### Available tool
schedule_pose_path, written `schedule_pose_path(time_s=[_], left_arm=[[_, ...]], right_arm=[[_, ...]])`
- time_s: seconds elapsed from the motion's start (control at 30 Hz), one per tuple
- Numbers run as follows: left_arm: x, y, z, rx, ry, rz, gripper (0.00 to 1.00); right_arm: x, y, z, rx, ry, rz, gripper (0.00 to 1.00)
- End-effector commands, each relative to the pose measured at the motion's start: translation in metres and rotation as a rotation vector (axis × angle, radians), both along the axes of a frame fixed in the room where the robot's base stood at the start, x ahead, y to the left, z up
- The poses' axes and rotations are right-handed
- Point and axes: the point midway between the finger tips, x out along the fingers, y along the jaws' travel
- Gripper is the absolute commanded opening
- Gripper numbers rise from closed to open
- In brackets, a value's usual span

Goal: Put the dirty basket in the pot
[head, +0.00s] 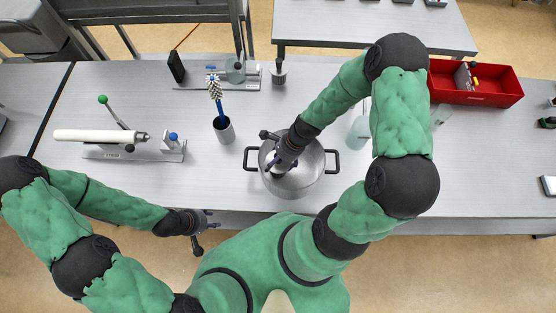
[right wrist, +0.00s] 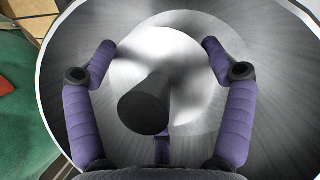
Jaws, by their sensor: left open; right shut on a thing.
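The steel pot (head: 318,185) stands near the table's front edge, with a black handle on each side. My right gripper (head: 283,165) is over its middle. In the right wrist view, the purple fingers (right wrist: 158,48) surround a black knob-like piece (right wrist: 143,108) above a round brushed-metal surface. This looks like the pot's lid and its knob; the right gripper is shut on it, though the fingertip contact is not clear. My left gripper (head: 205,222) is open and empty, at the front edge left of the pot. I cannot make out a dirty basket for certain.
A stand with a white roller (head: 95,136) is further left. A clear vessel (head: 358,136) is right of the pot. A red bin (head: 497,88) is at the back right. The front right is mostly clear.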

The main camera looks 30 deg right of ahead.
Motion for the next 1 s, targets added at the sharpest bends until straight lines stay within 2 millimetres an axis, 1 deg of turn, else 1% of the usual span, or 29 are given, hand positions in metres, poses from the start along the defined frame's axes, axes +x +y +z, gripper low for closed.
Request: schedule_pose_path(time_s=[0.27, 0.3, 0.33, 0.37, 0.77, 0.87, 1.0], left_arm=[[0.000, 0.000, -0.001, 0.000, 0.000, 0.000, 0.44], [0.000, 0.000, -0.001, 0.000, 0.000, 0.000, 0.44], [0.000, 0.000, -0.001, 0.000, 0.000, 0.000, 0.44], [0.000, 0.000, -0.001, 0.000, 0.000, 0.000, 0.44], [0.000, 0.000, -0.001, 0.000, 0.000, 0.000, 0.44], [0.000, 0.000, -0.001, 0.000, 0.000, 0.000, 0.44], [0.000, 0.000, -0.001, 0.000, 0.000, 0.000, 0.44]], right_arm=[[0.000, 0.000, -0.001, 0.000, 0.000, 0.000, 0.45], [0.000, 0.000, -0.001, 0.000, -0.001, 0.000, 0.86], [0.000, 0.000, -0.001, 0.000, -0.001, 0.000, 0.94], [0.000, 0.000, -0.001, 0.000, -0.001, 0.000, 1.00], [0.000, 0.000, 0.000, 0.000, 0.000, 0.000, 1.00], [0.000, -0.002, 0.004, 0.000, -0.001, 0.001, 1.00], [-0.001, -0.010, 0.022, -0.001, -0.005, -0.001, 1.00]])
